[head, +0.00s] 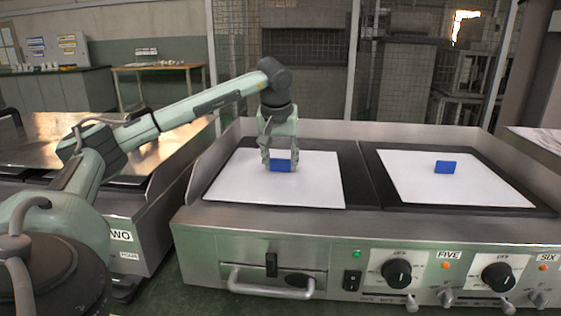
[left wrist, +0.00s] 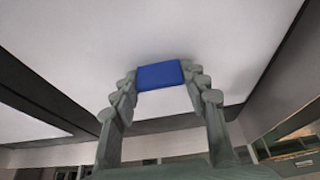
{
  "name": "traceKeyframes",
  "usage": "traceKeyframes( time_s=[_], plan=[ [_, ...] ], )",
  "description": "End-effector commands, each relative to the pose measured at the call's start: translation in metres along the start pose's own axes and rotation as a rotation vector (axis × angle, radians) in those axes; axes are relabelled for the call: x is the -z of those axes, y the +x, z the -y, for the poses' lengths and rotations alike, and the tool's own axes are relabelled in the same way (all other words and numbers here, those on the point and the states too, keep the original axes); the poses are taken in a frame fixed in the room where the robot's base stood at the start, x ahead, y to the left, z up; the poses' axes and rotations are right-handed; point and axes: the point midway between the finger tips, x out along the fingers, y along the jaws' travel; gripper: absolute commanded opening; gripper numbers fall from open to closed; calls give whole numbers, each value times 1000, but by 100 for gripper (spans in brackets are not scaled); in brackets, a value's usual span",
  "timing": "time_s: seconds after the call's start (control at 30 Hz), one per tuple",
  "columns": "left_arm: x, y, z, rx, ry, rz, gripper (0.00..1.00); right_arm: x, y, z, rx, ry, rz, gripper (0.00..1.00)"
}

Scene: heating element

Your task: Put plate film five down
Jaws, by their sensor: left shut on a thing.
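A white plate film (head: 315,180) with a blue grip block (head: 281,165) lies over the left dark hot plate of the steel griddle. It looks flat, but I cannot tell whether it fully touches the plate. My left gripper (head: 280,167) points down, shut on the blue block near the film's middle. In the left wrist view, the block (left wrist: 160,75) sits between the fingertips (left wrist: 158,85), with the white film (left wrist: 210,35) behind it. The label FIVE (head: 450,254) is on the griddle's front panel, between two black knobs. My right gripper is not in view.
A second white film (head: 490,188) with a blue block (head: 445,167) lies on the right plate. The griddle's raised steel side wall (head: 207,163) stands left of the held film. Another griddle, marked TWO (head: 120,236), stands further left. Space above the films is clear.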

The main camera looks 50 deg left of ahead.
Motion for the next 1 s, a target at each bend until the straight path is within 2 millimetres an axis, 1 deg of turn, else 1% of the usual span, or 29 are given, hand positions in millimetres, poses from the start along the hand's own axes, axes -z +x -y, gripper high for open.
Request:
traceKeyframes(
  time_s=[0.23,0.27,0.4,0.43,0.67,0.77,0.87,0.97,1.0],
  plan=[
    [-1,1,0,0,0,0,14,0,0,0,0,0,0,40],
    [-1,2,0,0,1,0,45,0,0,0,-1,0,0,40],
    [0,1,0,0,0,-1,62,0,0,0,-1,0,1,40],
    [0,1,0,0,1,-1,65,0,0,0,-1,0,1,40],
    [0,1,0,0,0,-1,65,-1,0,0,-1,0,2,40],
    [1,-2,0,-2,0,-2,65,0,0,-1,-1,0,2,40],
    [2,-13,-1,-3,1,-3,65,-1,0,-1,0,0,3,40],
    [2,-31,-1,-3,1,-4,65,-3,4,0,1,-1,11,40],
    [2,-40,-1,-4,1,-5,65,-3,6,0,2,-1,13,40]
  ],
)
